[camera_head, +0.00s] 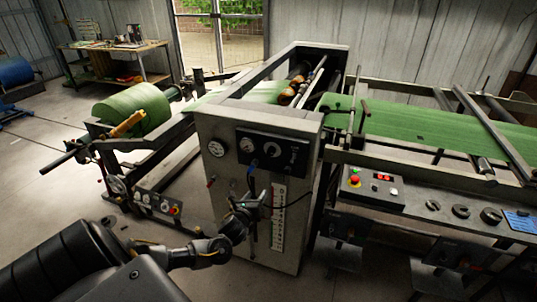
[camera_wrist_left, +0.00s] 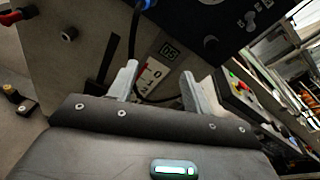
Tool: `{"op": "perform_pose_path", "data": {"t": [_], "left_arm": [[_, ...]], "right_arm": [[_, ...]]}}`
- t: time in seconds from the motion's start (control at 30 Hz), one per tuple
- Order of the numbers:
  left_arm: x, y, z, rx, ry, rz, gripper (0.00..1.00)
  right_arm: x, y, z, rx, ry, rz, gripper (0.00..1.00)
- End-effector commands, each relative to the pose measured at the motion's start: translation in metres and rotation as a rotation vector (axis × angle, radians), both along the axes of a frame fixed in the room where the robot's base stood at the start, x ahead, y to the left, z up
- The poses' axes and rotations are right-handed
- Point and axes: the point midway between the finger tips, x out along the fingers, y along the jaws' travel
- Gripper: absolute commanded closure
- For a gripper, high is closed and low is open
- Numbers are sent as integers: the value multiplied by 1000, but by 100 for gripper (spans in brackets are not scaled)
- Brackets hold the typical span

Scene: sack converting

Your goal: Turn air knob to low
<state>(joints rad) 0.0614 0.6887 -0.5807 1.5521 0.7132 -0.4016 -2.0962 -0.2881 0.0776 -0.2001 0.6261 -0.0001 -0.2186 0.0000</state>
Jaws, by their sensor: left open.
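The black control panel (camera_head: 270,150) is on the front of the grey machine cabinet. It carries a round gauge (camera_head: 246,145) and a dark knob with pale markings (camera_head: 272,150), which may be the air knob; no label is legible. A knob with white marks also shows at the top right of the wrist view (camera_wrist_left: 251,18). My left gripper (camera_head: 257,192) is just below the panel, in front of the cabinet. In the wrist view its two pale fingers (camera_wrist_left: 163,88) are apart with nothing gripped between them. My right gripper is not in view.
A vertical white scale strip (camera_head: 279,217) and a dark cable are close to the gripper. A lower panel with a red button (camera_head: 355,180) is to the right. A green roll (camera_head: 131,108) is at left. Open floor lies at lower left.

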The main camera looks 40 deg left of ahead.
Motion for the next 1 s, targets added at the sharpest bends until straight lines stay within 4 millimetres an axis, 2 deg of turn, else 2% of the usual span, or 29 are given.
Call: {"op": "perform_pose_path", "data": {"t": [0.03, 0.1, 0.2, 0.3, 0.57, 1.0], "left_arm": [[7, -1, 32, 96, -19, -26, 50], [11, -2, 63, 211, -32, -45, 50], [13, -4, 91, 321, -41, -58, 50], [14, -4, 105, 375, -45, -62, 50], [21, -2, 109, 391, -46, -61, 50], [92, 23, 110, 390, -44, -60, 50]], "right_arm": [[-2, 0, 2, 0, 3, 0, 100], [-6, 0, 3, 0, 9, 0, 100], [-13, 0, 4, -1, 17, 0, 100], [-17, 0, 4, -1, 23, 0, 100], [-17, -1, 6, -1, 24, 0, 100], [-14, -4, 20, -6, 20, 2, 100]]}}
